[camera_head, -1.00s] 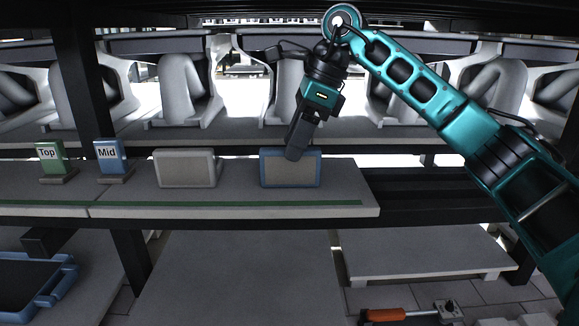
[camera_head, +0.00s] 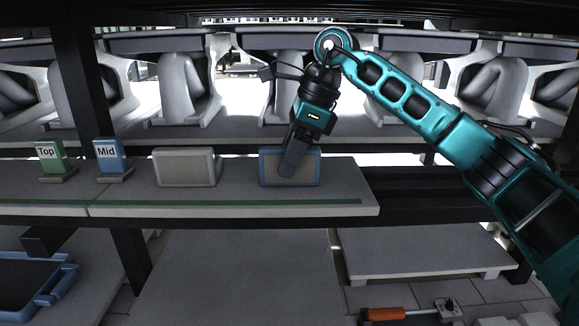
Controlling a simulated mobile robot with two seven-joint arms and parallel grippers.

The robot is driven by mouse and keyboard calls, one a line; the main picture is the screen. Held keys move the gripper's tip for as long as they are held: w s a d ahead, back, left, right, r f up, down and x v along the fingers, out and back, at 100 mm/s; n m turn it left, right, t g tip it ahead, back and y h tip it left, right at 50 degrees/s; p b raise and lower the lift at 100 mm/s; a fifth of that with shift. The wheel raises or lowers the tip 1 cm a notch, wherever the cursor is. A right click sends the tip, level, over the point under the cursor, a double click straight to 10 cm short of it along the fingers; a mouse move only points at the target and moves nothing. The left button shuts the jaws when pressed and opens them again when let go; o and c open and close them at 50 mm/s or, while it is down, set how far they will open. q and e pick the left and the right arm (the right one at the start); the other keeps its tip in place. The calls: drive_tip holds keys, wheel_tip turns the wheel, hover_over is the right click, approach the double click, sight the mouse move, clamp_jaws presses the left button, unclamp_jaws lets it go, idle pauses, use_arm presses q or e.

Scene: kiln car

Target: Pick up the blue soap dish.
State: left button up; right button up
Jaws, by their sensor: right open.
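The blue soap dish (camera_head: 309,169) has a blue rim around a grey face and stands upright on the grey shelf, near its right end. I cannot tell whether a finger touches the dish. My left gripper is not in view.
A similar white dish (camera_head: 185,167) stands to the left on the shelf (camera_head: 235,198). Further left are a blue "Mid" sign (camera_head: 108,155) and a green "Top" sign (camera_head: 50,158). Large white moulded pieces (camera_head: 187,90) line the shelf behind. A blue-rimmed tray (camera_head: 62,284) lies lower left.

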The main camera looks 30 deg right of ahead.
clamp_jaws()
idle(0.6)
